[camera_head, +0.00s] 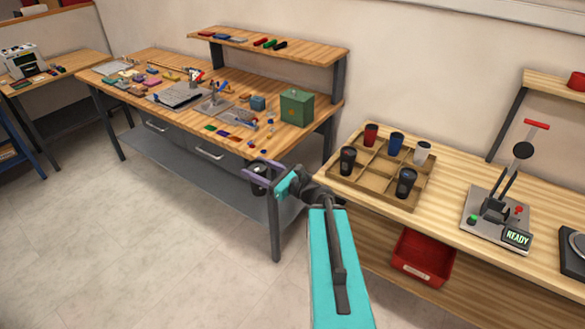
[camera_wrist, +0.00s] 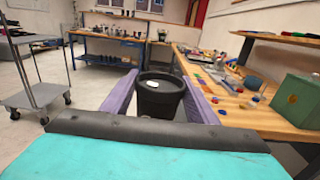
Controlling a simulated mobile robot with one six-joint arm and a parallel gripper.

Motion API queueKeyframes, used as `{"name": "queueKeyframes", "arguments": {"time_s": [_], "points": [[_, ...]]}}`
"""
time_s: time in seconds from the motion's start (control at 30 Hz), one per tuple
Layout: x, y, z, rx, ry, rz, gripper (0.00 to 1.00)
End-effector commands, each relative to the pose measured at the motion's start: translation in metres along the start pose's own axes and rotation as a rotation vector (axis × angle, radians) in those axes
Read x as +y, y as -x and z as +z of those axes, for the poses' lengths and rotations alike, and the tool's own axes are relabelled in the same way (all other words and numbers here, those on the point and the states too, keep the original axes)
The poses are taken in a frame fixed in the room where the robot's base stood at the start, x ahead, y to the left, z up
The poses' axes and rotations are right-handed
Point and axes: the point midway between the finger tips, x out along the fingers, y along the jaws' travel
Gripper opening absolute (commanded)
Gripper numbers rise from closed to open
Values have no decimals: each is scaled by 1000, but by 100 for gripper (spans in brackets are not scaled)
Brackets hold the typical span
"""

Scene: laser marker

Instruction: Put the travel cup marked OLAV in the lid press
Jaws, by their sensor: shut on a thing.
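My gripper (camera_head: 262,171), with purple fingers, is shut on a dark travel cup (camera_head: 257,176) and holds it in the air beside the near corner of the left workbench. In the wrist view the black cup (camera_wrist: 160,98) sits upright between both fingers, its lid facing me with a small pale mark on top. I cannot read a name on it. The lid press (camera_head: 493,215) stands on the right bench, a grey base with a raised lever, a red handle and a display reading READY. Its cup place looks empty. The gripper is well left of the press.
A divided wooden tray (camera_head: 365,182) on the right bench holds several cups: red (camera_head: 371,135), blue (camera_head: 396,144), white-lidded (camera_head: 421,153) and dark ones (camera_head: 405,183). A red bin (camera_head: 424,256) is below. A green box (camera_head: 296,107) stands on the left bench. Bench between tray and press is clear.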

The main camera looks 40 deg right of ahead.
Motion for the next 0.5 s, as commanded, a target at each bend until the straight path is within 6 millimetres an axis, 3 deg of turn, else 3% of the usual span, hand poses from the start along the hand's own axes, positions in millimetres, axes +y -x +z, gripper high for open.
{"name": "queueKeyframes", "arguments": {"time_s": [0.03,0.2,0.5], "points": [[20,-12,-3,-1,0,54,45],[82,-44,-7,1,1,228,45],[184,-77,-17,0,0,513,45]]}}
